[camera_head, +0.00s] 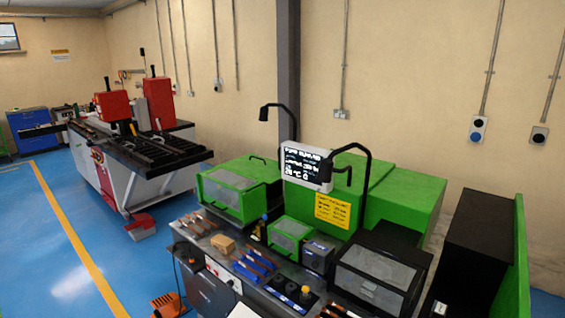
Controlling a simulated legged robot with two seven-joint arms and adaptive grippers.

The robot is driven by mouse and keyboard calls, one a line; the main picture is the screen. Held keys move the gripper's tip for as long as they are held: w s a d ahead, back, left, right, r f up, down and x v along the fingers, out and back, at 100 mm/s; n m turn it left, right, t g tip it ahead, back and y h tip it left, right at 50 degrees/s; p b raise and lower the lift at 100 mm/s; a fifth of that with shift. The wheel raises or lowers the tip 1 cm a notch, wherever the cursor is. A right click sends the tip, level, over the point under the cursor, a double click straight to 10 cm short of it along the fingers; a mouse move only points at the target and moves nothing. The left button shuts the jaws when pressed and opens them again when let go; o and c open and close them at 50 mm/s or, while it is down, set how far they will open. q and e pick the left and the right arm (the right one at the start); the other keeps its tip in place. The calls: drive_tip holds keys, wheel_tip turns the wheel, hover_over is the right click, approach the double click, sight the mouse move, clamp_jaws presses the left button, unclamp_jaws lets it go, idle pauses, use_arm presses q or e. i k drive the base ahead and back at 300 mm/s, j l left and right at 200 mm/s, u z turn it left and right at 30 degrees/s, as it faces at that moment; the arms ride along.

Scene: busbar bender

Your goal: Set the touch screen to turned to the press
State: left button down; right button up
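The touch screen (307,167) is a white-framed panel with a dark display and white text. It hangs at the middle of the view, above the green busbar machine, beside a black curved arm (362,158). Its face is toward me, tilted a little. The press cannot be told apart for sure among the green machine's units; a green box with a mesh window (231,192) stands to the left of the screen, and a black box with a clear cover (376,277) stands to the lower right. Neither of my grippers is in view.
The machine's bench top (262,268) holds copper bars, blue-handled tools and a tan block (222,244). An orange foot pedal (167,305) lies on the floor at the bottom. A red and grey machine (138,165) stands at the back left. Blue floor (60,230) is clear at left.

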sight(300, 162)
drive_tip(key=i+j+z, duration=0.3)
drive_tip(key=j, duration=0.4)
drive_tip(key=i+j+z, duration=0.2)
drive_tip(key=j+z, duration=0.15)
drive_tip(key=j, duration=0.35)
drive_tip(key=i+j+z, duration=0.1)
drive_tip(key=j+z, duration=0.2)
drive_tip(key=j, duration=0.45)
drive_tip(key=j+z, duration=0.3)
drive_tip(key=j, duration=0.5)
